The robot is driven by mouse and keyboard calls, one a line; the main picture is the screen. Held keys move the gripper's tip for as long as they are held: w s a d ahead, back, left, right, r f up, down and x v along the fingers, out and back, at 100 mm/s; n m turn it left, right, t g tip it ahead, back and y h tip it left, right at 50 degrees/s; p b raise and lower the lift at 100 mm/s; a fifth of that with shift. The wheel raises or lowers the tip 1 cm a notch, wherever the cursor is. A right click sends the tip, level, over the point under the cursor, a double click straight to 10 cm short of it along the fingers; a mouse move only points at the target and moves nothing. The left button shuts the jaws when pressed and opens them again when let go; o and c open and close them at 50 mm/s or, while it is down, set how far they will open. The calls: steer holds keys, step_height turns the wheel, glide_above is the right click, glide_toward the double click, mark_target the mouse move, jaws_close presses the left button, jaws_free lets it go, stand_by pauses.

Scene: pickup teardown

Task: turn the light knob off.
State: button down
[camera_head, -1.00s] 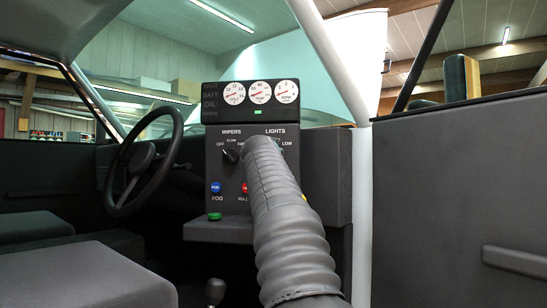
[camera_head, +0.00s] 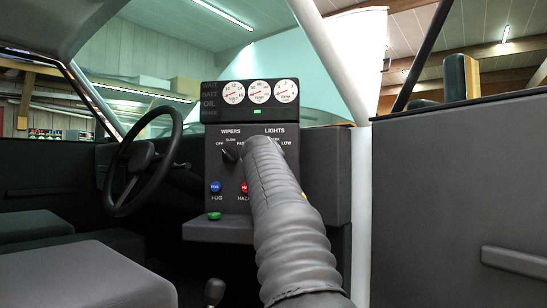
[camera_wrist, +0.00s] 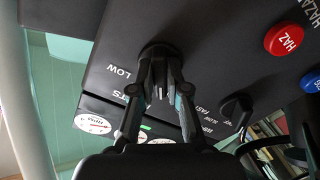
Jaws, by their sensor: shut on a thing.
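The black light knob (camera_wrist: 158,50) shows in the wrist view on the dark panel, beside the white word LOW. My gripper (camera_wrist: 159,75) has its two fingers on either side of this knob, shut on it. Only LOW and part of another label show beside the arm.
The wiper knob (camera_head: 230,153) sits left of my arm. Below it are a blue FOG button (camera_head: 215,187) and a red HAZ button (camera_wrist: 284,39). A green button (camera_head: 214,216) is on the ledge. Gauges (camera_head: 260,92) stand above, the steering wheel (camera_head: 143,162) left.

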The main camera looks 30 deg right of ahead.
steer(key=shift+r+n, duration=0.1)
steer(key=shift+n, duration=0.5)
steer(key=c, duration=1.2)
jaws_free()
steer(key=shift+o, duration=0.2)
steer(key=shift+a, duration=0.1)
steer(key=v, duration=1.2)
steer(key=s+a+f+g+y, duration=0.2)
steer(key=s+a+f+y, duration=0.2)
steer(key=s+a+f, duration=0.4)
steer(key=s+a+f+g+y, duration=0.3)
steer(key=s+a+f, duration=0.5)
steer(key=f, duration=1.5)
steer(key=s+a+f+g+y, duration=0.3)
steer(key=s+a+f, duration=0.5)
steer(key=s+f, duration=0.5)
step_height(320, 180, down, 3)
steer(key=shift+a+f+y, duration=0.15)
steer(key=shift+f+y, duration=0.05)
steer(key=shift+y, duration=0.7)
